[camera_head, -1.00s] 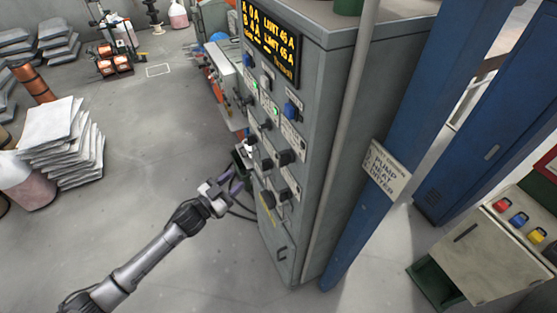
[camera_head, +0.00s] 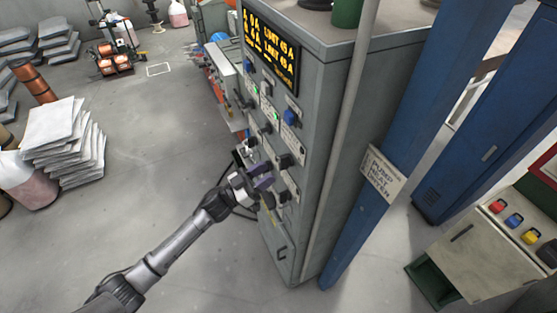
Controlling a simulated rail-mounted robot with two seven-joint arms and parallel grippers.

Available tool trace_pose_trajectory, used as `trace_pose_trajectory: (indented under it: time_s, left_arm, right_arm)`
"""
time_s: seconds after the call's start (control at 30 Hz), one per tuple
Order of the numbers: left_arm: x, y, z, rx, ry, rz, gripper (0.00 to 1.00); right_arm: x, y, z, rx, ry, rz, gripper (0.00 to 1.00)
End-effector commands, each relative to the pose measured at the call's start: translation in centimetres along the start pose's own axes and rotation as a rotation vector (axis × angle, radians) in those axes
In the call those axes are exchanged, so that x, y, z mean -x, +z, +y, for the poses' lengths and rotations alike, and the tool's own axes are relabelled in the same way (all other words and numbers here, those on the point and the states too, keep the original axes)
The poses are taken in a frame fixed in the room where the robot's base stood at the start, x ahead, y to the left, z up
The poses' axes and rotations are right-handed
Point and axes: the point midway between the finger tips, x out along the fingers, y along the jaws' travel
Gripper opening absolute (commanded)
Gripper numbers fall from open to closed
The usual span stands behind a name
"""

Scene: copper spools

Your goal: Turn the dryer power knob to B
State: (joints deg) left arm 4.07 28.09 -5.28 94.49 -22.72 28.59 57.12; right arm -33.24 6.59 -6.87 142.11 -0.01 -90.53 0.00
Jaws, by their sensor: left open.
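A tall grey control cabinet (camera_head: 330,130) carries two columns of rotary knobs on its front. Black knobs include an upper one (camera_head: 266,128), a middle one (camera_head: 284,161) and a lower one (camera_head: 285,197). A blue knob (camera_head: 290,118) sits higher up. The labels are too small to read, so I cannot tell which is the dryer power knob. My left gripper (camera_head: 265,175) is open in front of the lower knobs, close to the panel, and hides part of it. I cannot tell whether it touches a knob. My right gripper is not in view.
An amber display (camera_head: 270,48) tops the panel, showing limits of 45 A. A grey pole and a blue post (camera_head: 385,130) with a sign (camera_head: 381,174) stand right of the front. A button console (camera_head: 490,250) is lower right.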

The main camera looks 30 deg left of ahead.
Motion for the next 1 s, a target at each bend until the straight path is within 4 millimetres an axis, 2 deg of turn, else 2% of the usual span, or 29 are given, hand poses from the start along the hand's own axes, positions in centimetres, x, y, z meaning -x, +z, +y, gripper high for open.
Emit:
trace_pose_trajectory:
  time_s: [0.1,0.3,0.5,0.8,1.0]
  left_arm:
    - [-2.1,-0.2,0.0,0.000,0.000,0.002,0.41]
    - [-4.2,-0.1,-0.1,0.000,-0.001,0.001,0.41]
    - [-5.0,0.0,0.0,-0.001,0.000,-0.001,0.41]
    - [-5.1,0.1,0.0,-0.001,0.000,-0.001,0.41]
    - [-5.1,0.1,0.0,-0.001,0.000,-0.001,0.24]
  right_arm:
    - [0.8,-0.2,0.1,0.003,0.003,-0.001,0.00]
    - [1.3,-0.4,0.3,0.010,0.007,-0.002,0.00]
    - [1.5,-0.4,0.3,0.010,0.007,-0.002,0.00]
    - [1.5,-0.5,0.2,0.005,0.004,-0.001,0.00]
    - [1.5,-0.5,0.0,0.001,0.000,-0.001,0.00]
